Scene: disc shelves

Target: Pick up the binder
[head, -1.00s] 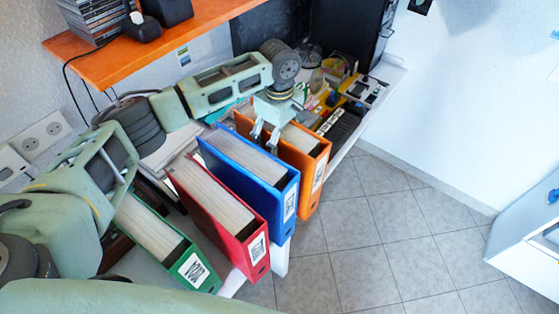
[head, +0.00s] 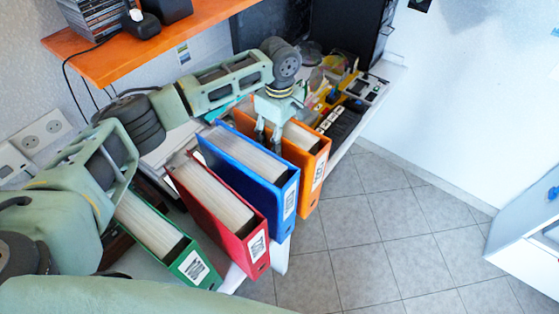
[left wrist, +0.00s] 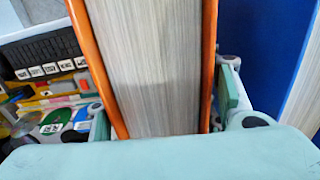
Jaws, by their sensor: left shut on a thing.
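Four binders stand in a row in the head view: green (head: 192,262), red (head: 255,248), blue (head: 284,195) and orange (head: 316,172). My left gripper (head: 268,133) is at the rear part of the orange binder, with its fingers pointing down. In the left wrist view the orange binder (left wrist: 208,50) stands with its pale pages between the two fingers (left wrist: 165,110). The left gripper is shut on it. The gripper's palm hides the binder's near end in that view. My right gripper is in neither view.
The blue binder (left wrist: 262,40) is close beside the right finger in the wrist view. A dark keyboard-like item (head: 340,122) and colourful clutter lie right of the orange binder. An orange shelf (head: 150,50) hangs above. The tiled floor (head: 380,220) is clear.

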